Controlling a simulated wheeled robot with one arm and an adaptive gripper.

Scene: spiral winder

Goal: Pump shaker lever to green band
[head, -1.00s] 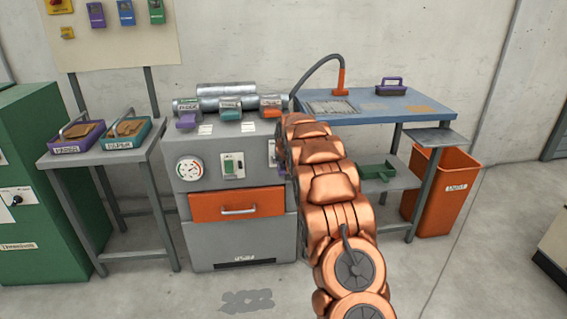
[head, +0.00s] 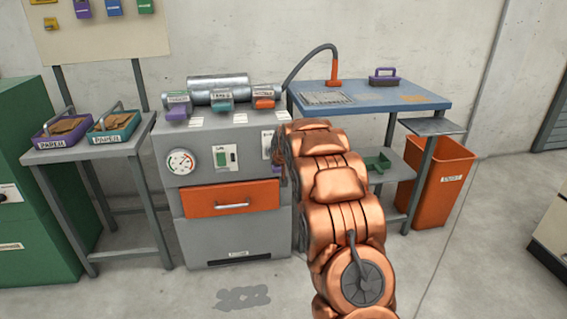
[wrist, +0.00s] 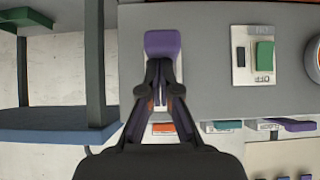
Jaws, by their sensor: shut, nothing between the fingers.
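The grey machine (head: 236,160) stands ahead of me in the head view. A purple lever (wrist: 162,43) on its front shows in the wrist view, straight ahead of my gripper (wrist: 159,68). The fingers are together, with nothing seen held between them. They overlap the lower part of the lever in the picture; I cannot tell whether they touch it. In the head view my arm hides most of the lever and gripper. The round white gauge (head: 181,162) is on the machine's front left. Its marks are too small to read, and its edge shows in the wrist view (wrist: 315,55).
A green switch (head: 221,157) and an orange drawer (head: 230,199) are on the machine's front. A blue-topped table (head: 385,100) and orange bin (head: 443,178) stand to the right. A small table with trays (head: 86,150) stands left.

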